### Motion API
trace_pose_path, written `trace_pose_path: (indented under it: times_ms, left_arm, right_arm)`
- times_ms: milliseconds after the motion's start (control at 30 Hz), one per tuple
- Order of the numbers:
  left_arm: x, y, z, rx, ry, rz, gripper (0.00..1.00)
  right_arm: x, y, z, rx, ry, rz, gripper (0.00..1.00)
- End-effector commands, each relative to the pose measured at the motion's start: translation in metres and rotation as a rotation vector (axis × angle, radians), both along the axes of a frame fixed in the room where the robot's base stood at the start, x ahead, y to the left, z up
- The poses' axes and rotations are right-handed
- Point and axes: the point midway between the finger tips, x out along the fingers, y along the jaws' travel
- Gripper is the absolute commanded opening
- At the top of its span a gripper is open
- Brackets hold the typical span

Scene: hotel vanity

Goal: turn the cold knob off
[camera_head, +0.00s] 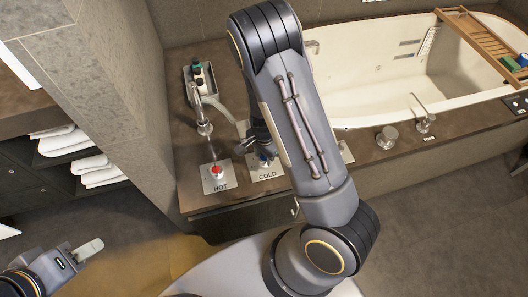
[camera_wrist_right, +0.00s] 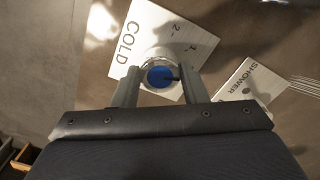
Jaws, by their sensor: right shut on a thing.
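The cold knob has a round blue top (camera_wrist_right: 160,76) and stands on a white plate marked COLD (camera_wrist_right: 127,55). In the right wrist view, my right gripper's two fingers (camera_wrist_right: 158,84) are on either side of the knob and shut on it. In the head view, my right gripper (camera_head: 258,148) reaches down over the knob (camera_head: 265,157), and my arm hides part of it. The COLD plate (camera_head: 268,174) shows below it. My left gripper (camera_head: 86,252) is at the lower left, away from the counter; its finger gap is unclear.
A red-topped hot knob (camera_head: 217,170) on a HOT plate is left of the cold knob. The faucet (camera_head: 203,122) and a tray with small bottles (camera_head: 201,77) are behind. A SHOWER plate (camera_wrist_right: 250,84) is close by. A bathtub (camera_head: 380,65) fills the back right.

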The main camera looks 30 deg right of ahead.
Motion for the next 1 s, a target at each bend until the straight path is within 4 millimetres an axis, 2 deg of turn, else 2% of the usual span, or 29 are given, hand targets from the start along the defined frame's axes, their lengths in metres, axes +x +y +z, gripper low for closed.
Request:
trace_pose_path:
  times_ms: [400,1000]
  left_arm:
    - [0.000,0.000,0.016,0.000,0.000,0.000,0.36]
    - [0.000,0.000,0.019,0.000,0.000,0.000,0.36]
  right_arm:
    - [0.001,0.000,0.001,-0.001,0.000,-0.265,0.16]
    - [0.001,0.000,0.000,-0.001,-0.001,-0.337,0.16]
